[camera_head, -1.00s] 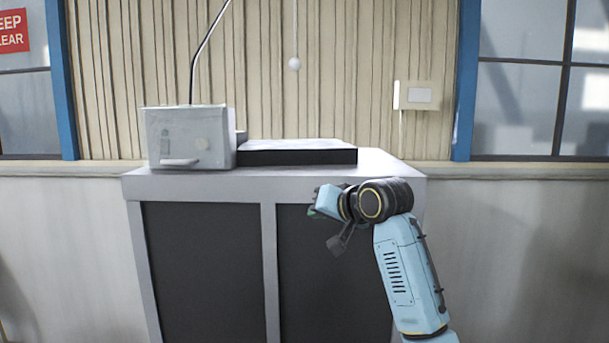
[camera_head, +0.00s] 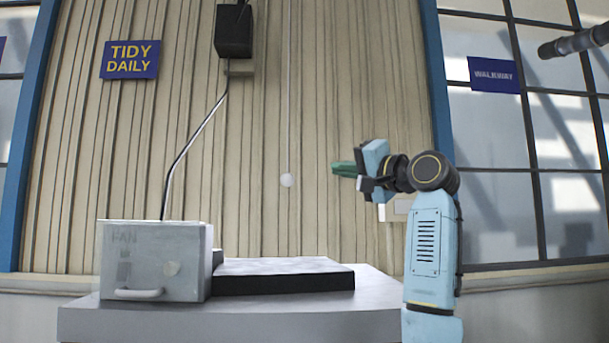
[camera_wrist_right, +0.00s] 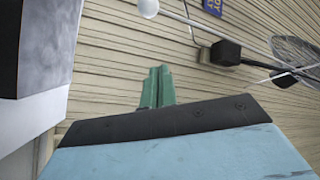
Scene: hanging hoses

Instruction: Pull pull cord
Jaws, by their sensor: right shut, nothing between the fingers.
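The pull cord (camera_head: 289,90) hangs straight down in front of the slatted wall, with a white ball (camera_head: 287,180) at its lower end. In the right wrist view the ball (camera_wrist_right: 148,8) shows at the top edge, with the cord (camera_wrist_right: 185,20) running off to the right. My right gripper (camera_head: 334,169) has green fingers, which are shut with nothing between them. It points left at about the ball's height and is apart from it, to its right. The green fingertips (camera_wrist_right: 158,72) also show in the right wrist view. My left gripper is not in view.
A grey box marked FAN (camera_head: 155,262) and a flat dark-sided slab (camera_head: 283,277) rest on the cabinet top (camera_head: 230,322). A cable rises from the box to a black box (camera_head: 234,32) on the wall. A pale wall box (camera_head: 396,209) is partly behind my right arm.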

